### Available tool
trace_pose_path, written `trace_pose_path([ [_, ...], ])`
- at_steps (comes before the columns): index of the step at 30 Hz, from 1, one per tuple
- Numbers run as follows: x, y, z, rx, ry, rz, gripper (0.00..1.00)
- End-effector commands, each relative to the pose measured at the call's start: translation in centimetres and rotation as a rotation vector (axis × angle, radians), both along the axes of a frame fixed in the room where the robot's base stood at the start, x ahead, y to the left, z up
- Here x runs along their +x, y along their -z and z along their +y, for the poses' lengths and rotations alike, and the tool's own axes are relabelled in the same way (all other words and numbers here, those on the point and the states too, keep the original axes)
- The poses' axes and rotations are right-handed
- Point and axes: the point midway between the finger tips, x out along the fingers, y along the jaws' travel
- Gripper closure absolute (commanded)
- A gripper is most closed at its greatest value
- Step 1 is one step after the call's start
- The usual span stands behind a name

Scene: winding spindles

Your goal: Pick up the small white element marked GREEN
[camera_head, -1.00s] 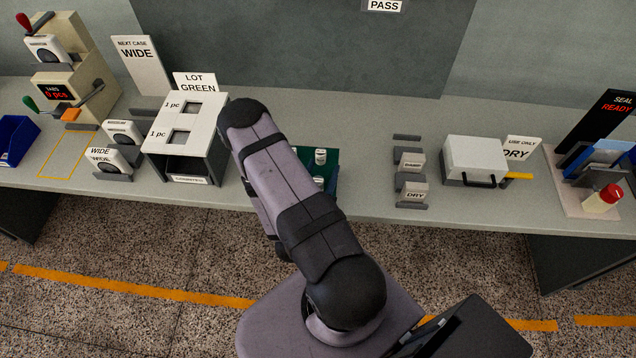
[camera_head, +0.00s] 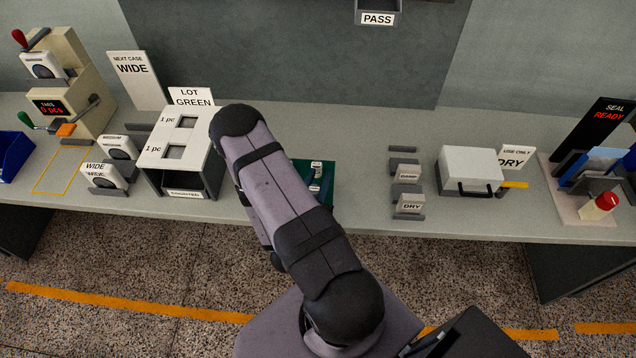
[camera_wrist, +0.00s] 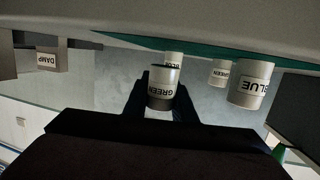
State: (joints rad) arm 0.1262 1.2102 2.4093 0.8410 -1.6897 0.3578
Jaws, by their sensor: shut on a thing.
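In the wrist view a small white cylinder marked GREEN (camera_wrist: 162,86) with a dark lower band sits between the dark fingers of my gripper (camera_wrist: 160,98). The gripper is shut on it. Beyond it in the same view are a white cylinder marked BLUE (camera_wrist: 173,59), another marked GREEN (camera_wrist: 222,73), and a nearer one marked BLUE (camera_wrist: 250,86). In the head view my arm hides my gripper and part of the dark green tray (camera_head: 326,178), where white elements (camera_head: 316,169) show.
A case stand with two square openings (camera_head: 185,140) and a LOT GREEN sign is left of my arm. DAMP (camera_head: 406,172) and DRY (camera_head: 411,204) blocks and a white lidded box (camera_head: 470,170) are to the right. Bare bench lies between tray and blocks.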

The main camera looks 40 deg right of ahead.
Motion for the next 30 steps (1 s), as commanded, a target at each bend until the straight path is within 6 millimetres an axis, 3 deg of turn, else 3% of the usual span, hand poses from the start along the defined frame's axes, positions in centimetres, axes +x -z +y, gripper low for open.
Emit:
trace_pose_path([
  [16, 0.0, -6.9, 0.0, -0.001, 0.0, 0.001, 0.98],
  [30, 0.0, -8.0, 0.0, -0.001, 0.0, 0.0, 0.98],
])
